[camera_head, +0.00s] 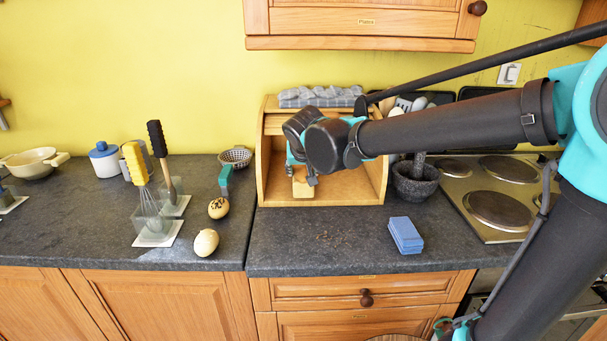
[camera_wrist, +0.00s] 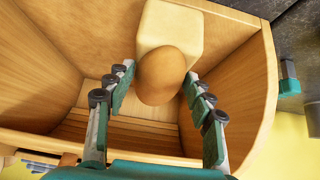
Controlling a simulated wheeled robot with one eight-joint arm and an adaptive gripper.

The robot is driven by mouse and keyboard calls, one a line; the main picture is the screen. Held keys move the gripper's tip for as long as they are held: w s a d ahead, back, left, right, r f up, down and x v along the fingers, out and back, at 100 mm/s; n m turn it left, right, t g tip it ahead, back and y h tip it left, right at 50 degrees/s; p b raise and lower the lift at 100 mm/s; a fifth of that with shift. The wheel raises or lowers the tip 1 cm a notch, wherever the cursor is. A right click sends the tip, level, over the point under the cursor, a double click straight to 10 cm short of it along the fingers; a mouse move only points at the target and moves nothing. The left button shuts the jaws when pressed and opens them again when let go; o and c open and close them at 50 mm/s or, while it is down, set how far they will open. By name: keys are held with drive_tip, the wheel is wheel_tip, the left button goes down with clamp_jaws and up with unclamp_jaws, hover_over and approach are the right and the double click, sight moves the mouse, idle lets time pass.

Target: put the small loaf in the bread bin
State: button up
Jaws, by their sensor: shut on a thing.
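The bread bin (camera_head: 376,186) is a light wooden box with an open front, standing on the counter against the yellow wall. Its wooden walls also fill much of the wrist view (camera_wrist: 40,60).
A grey folded cloth (camera_head: 320,96) lies on top of the bin. A dark mortar (camera_head: 415,181) stands close at its right. A blue block (camera_head: 405,235) lies in front. Crumbs mark otherwise clear counter before the bin.

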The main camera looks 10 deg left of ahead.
drive_tip(key=shift+w+a+f, duration=0.1)
drive_tip(key=shift+w+a, duration=0.2)
drive_tip(key=shift+w, duration=0.75)
drive_tip(key=shift+w+a+f, duration=0.1)
drive_tip(key=shift+w+a, duration=0.15)
drive_tip(key=shift+w, duration=0.85)
drive_tip(key=shift+w+a+f, duration=0.1)
drive_tip(key=shift+w+a, duration=0.2)
drive_tip(key=shift+w, duration=0.75)
drive_tip(key=shift+s+f, duration=0.1)
drive_tip(key=shift+f, duration=0.3)
drive_tip(key=shift+f, duration=0.2)
drive_tip(key=o, duration=1.1)
drive_tip(key=shift+o, duration=0.2)
drive_tip(key=shift+s, duration=0.1)
drive_tip(key=shift+v, duration=3.45)
